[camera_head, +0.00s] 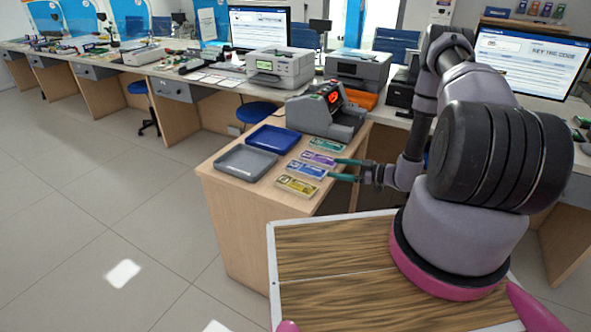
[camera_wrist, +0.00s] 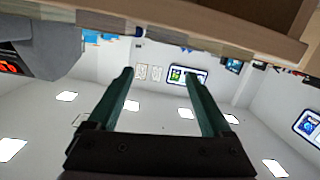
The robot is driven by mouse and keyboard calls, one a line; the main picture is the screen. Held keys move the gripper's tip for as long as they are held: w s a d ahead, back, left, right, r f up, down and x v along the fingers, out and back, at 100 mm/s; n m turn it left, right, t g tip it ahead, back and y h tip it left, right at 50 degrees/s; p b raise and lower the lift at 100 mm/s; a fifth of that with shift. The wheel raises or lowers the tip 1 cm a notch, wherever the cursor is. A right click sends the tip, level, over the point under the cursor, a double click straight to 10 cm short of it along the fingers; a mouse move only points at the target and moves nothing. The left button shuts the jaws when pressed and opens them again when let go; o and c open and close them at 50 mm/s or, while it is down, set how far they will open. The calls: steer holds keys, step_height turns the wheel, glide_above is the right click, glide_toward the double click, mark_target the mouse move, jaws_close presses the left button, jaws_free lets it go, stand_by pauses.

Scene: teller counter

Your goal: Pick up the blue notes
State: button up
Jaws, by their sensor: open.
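The blue notes (camera_head: 306,170) lie flat on the wooden side counter (camera_head: 250,206), in a column of note bundles. The purple notes (camera_head: 318,159) are just behind them and the yellow notes (camera_head: 297,186) just in front. My gripper (camera_head: 333,168) is open, with its two green fingers reaching in from the right at the right end of the blue notes. I cannot tell whether the fingers touch them. In the wrist view my gripper (camera_wrist: 160,72) shows nothing clearly between its fingers, and I cannot make out the blue notes there.
Green notes (camera_head: 328,145) lie at the back of the column. A grey tray (camera_head: 246,163) and a blue tray (camera_head: 272,139) are to the left. A note-counting machine (camera_head: 327,112) with a red display stands behind and also shows in the wrist view (camera_wrist: 45,50).

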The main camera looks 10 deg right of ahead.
mark_target(309, 169)
steer(key=w+a+f, duration=0.1)
steer(key=w+a, duration=0.1)
steer(key=a, duration=0.1)
steer(key=w+a+f+m, duration=0.1)
steer(key=w+a, duration=0.1)
steer(key=a, duration=0.1)
steer(key=w+a+f+m, duration=0.1)
steer(key=w+a+f, duration=0.1)
steer(key=a, duration=0.1)
steer(key=shift+w+f+t, duration=0.1)
steer(key=shift+t, duration=0.3)
steer(key=c, duration=1)
